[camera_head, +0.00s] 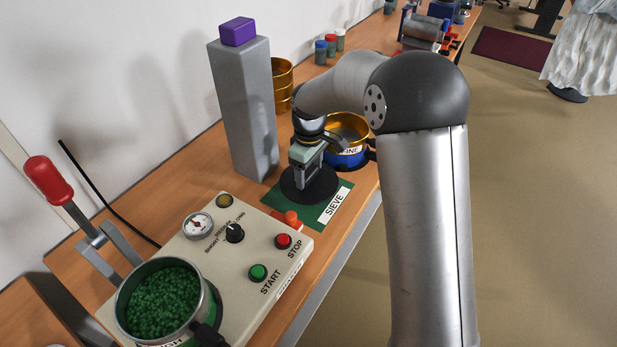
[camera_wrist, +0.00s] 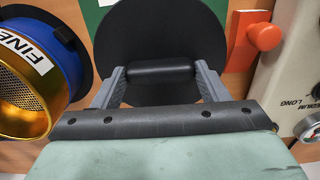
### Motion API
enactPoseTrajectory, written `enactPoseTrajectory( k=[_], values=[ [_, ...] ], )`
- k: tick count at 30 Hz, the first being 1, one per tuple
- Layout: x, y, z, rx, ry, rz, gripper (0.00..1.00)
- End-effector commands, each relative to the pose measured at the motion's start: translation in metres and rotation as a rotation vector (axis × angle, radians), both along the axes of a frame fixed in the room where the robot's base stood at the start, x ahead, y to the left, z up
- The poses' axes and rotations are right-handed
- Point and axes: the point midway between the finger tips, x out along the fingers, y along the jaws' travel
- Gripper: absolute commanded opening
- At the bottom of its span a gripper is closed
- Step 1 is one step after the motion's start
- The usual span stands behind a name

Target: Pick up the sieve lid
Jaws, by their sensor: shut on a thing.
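The sieve lid is a black disc (camera_head: 322,187) with a bar handle (camera_wrist: 160,71) on top. In the head view it is over the green mat (camera_head: 337,216) marked SIEVE; whether it touches the mat I cannot tell. My gripper (camera_head: 306,176) comes down on it from above. In the wrist view its two grey fingers are at either end of the handle, shut on it. The black disc (camera_wrist: 160,25) spreads out beyond the fingers. Part of the lid is hidden behind my gripper in the head view.
A blue and gold sieve (camera_head: 347,157) labelled FINE stands close behind the lid. A tall grey column (camera_head: 245,110) with a purple block on top is to the left. A control box (camera_head: 215,260) with buttons, a red lever and a pot of green granules is in front.

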Motion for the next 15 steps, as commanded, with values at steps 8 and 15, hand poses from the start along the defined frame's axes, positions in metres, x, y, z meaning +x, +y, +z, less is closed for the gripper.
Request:
enactPoseTrajectory(
  k=[8,15],
  values=[
    [-0.058,-0.022,0.059,-0.001,-0.003,-0.002,0.43],
    [-0.105,-0.038,0.081,0.0,-0.002,-0.001,0.43]
  ],
)
